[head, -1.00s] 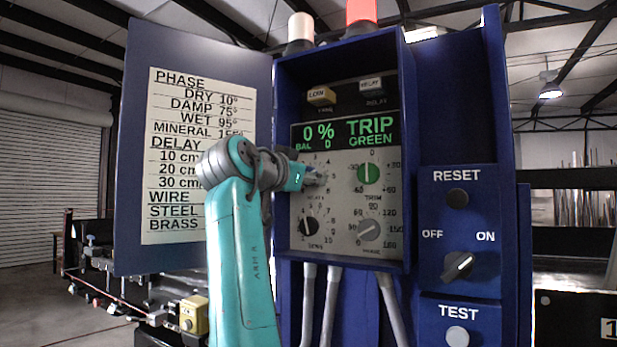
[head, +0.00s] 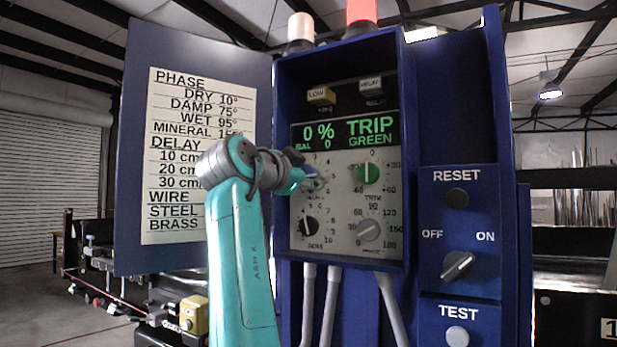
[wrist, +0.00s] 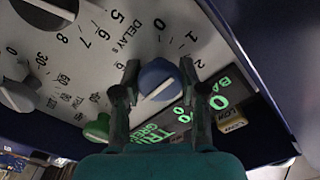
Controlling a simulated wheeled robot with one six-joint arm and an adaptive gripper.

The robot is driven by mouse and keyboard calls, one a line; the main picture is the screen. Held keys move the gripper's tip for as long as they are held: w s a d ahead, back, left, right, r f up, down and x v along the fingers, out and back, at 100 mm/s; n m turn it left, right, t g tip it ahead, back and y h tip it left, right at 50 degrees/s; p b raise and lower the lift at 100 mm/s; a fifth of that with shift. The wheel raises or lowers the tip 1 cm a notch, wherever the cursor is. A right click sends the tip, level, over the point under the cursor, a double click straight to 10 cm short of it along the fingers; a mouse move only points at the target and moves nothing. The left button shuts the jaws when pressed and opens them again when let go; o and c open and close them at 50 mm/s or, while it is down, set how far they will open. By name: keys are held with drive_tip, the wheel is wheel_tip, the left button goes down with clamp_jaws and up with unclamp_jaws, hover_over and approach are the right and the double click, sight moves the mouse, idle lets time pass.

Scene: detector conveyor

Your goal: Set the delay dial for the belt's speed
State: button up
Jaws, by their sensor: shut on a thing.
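The delay dial is a blue knob (wrist: 158,78) with a white pointer line, in the wrist view. The label "DELAY s" and the figures 0, 1 and 2 stand around it; the line slants, and I cannot tell its exact reading. My gripper (wrist: 156,92) is shut on this knob, one finger on each side. In the head view my gripper (head: 317,183) is at the panel's upper left dial and mostly hides it. The chart (head: 185,110) on the open door lists DELAY for 10, 20 and 30 cm; my arm covers its values.
A green trim knob (head: 369,173) is right of the gripper, a grey knob (head: 369,230) below that, and a black knob (head: 308,226) below the gripper. The display (head: 345,133) reads 0 % and TRIP GREEN. The blue cabinet walls (head: 407,150) enclose the panel.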

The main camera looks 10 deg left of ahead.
drive_tip(key=shift+f, duration=0.15)
drive_tip(key=o, duration=1.1)
drive_tip(key=shift+o, duration=0.2)
drive_tip(key=v, duration=1.2)
